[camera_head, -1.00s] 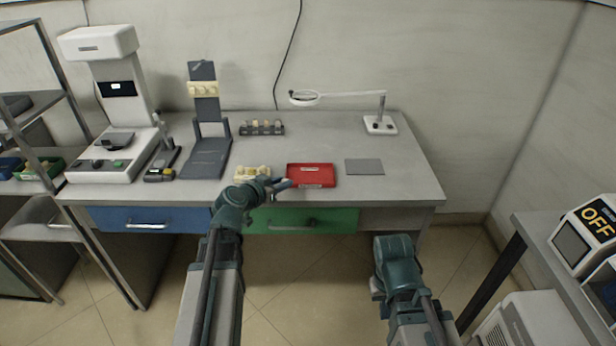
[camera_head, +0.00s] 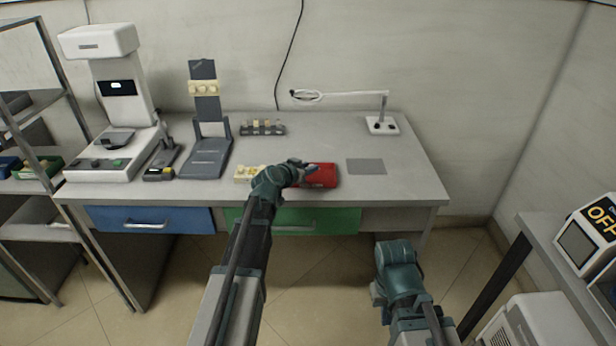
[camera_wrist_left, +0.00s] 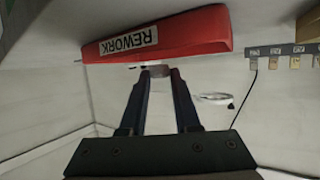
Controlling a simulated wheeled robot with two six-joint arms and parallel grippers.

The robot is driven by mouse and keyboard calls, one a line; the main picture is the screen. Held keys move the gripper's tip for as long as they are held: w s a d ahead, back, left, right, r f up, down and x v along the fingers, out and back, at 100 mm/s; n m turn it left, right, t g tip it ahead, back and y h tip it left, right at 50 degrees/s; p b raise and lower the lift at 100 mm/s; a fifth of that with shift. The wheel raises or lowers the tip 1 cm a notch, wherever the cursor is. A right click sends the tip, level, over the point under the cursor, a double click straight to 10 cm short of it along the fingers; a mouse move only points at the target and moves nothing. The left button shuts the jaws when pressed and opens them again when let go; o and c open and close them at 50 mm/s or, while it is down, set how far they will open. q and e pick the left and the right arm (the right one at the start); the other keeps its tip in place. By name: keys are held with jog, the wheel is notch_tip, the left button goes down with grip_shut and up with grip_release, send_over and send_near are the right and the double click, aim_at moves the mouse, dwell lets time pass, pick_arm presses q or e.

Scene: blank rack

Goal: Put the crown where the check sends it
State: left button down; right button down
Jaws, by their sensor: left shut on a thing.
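My left gripper (camera_head: 311,171) is over the red tray (camera_head: 325,182) on the desk. In the left wrist view, the tray (camera_wrist_left: 165,42) carries a REWORK label, and the two fingers of my left gripper (camera_wrist_left: 160,72) point at it. The gripper is shut on a small pale thing (camera_wrist_left: 158,71), which I take for the crown; its shape is mostly hidden. I cannot tell whether it touches the tray. My right gripper (camera_head: 378,291) hangs low in front of the desk, mostly hidden by its wrist, its fingers unclear.
A cream dental model (camera_head: 248,173) is left of the tray, and a grey pad (camera_head: 366,166) right. Behind are a small rack (camera_head: 262,129) and a ring lamp (camera_head: 307,95). A white machine (camera_head: 112,120) and grey stand (camera_head: 206,150) fill the left. Blue (camera_head: 150,219) and green (camera_head: 290,221) drawers are closed.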

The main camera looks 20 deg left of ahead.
pick_arm(q)
jog(key=shift+f+b, duration=0.85)
jog(key=shift+f, duration=0.4)
jog(key=shift+f, duration=0.2)
jog(key=c, duration=0.6)
grip_release()
jog(key=shift+r, duration=0.15)
jog(key=shift+r, duration=0.2)
jog(key=p+v, duration=0.4)
jog(key=v, duration=0.8)
jog(key=shift+f+p, duration=0.1)
jog(key=shift+p, duration=0.25)
